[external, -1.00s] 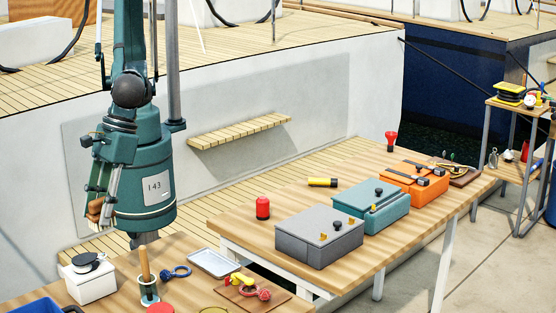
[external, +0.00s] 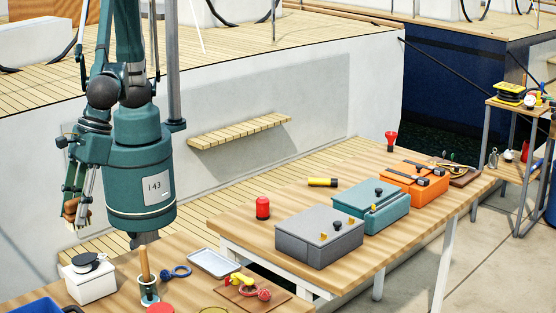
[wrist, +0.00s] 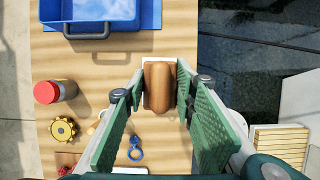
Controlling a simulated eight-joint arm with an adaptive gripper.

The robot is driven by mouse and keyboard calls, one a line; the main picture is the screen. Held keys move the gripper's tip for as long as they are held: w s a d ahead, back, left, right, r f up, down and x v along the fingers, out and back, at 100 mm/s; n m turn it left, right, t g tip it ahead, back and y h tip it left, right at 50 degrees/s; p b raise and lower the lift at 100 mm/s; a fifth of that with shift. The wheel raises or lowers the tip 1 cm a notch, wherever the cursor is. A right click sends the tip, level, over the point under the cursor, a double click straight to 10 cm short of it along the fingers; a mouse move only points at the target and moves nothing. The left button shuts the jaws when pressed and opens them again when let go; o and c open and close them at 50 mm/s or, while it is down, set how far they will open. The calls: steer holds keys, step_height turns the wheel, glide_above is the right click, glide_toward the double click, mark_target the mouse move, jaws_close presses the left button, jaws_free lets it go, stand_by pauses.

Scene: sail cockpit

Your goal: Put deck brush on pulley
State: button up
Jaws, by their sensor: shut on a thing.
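My gripper (external: 76,212) is shut on the deck brush, a brown wooden block (external: 70,208) with pale bristles low on one side. In the wrist view the brush (wrist: 160,86) lies between the tips of my green finger pads. In the external view it hangs in the air above a white box. A dark round thing with a pale base (external: 88,262), which looks like the pulley, sits on top of that box. There is a clear gap between brush and pulley in the external view. In the wrist view the brush hides the pulley.
The white box (external: 92,287) stands on the near wooden table. A pot with an upright wooden handle (external: 148,290), a blue shackle (external: 175,272), a grey tray (external: 215,263) and a blue bin (wrist: 100,14) are around it. A second table with several boxes stands to the right.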

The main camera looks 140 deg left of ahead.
steer(key=shift+f, duration=2.8)
steer(key=shift+f+b, duration=0.4)
steer(key=shift+f, duration=1.45)
steer(key=shift+f, duration=0.2)
steer(key=o, duration=0.9)
steer(key=shift+r, duration=0.15)
steer(key=shift+p+v, duration=0.5)
steer(key=shift+v, duration=5.55)
